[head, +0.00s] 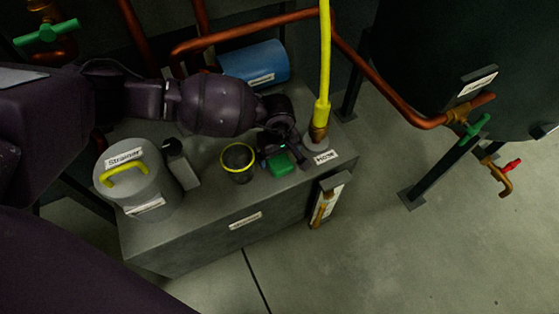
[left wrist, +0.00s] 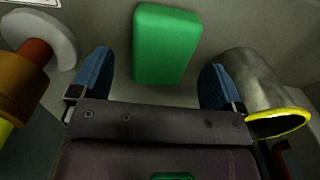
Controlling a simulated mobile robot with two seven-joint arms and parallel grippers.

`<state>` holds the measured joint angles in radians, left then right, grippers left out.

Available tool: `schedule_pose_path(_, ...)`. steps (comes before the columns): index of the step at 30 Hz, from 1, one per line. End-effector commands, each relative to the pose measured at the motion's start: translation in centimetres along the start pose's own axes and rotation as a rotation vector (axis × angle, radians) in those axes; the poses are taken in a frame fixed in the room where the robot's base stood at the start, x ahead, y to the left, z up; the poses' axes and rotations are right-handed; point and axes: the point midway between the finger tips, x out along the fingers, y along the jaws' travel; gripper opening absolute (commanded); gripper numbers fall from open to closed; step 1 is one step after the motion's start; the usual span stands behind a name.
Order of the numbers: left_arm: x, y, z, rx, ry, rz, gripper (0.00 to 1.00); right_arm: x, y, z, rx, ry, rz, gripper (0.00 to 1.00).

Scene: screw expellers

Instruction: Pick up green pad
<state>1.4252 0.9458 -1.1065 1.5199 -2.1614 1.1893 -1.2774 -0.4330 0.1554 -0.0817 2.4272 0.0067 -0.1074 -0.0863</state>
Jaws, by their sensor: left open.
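The green pad (head: 280,164) is a small rounded block lying on the grey cabinet top, between the yellow-rimmed cup and the hose fitting. In the left wrist view the green pad (left wrist: 166,45) is upright in the picture, ahead of and between the fingertips. My left gripper (head: 281,151) is just behind the pad in the head view. In the left wrist view my left gripper (left wrist: 155,80) is open, its two blue fingers spread wide, with nothing held. The pad's lower end lies near the gap between them. My right gripper is not in view.
A yellow-rimmed cup (head: 238,163) stands left of the pad; it is close to one finger in the wrist view (left wrist: 262,85). A yellow hose (head: 323,60) rises from a fitting right of the pad. A grey strainer can (head: 130,182) stands at the cabinet's left.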

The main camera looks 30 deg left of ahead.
Motion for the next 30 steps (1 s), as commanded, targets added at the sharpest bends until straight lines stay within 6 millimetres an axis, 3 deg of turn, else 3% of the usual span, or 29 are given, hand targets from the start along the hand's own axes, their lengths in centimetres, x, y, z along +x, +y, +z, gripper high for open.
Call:
schedule_pose_path(1, 1.6, -0.3, 0.4, 0.000, -0.007, -0.009, 0.94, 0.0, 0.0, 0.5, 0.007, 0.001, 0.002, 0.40)
schedule_pose_path(4, 2.5, -0.3, 0.3, 0.000, -0.006, -0.008, 0.94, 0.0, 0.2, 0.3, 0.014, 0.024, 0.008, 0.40)
schedule_pose_path(14, 2.7, -0.1, 0.1, 0.000, -0.001, -0.001, 0.94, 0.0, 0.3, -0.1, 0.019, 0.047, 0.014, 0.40)
schedule_pose_path(26, 2.7, -0.1, 0.1, 0.000, -0.001, -0.002, 0.37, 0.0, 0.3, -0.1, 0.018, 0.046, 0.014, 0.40)
schedule_pose_path(30, 2.7, -0.1, 0.1, 0.000, -0.001, -0.002, 0.37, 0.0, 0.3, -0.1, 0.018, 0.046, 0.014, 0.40)
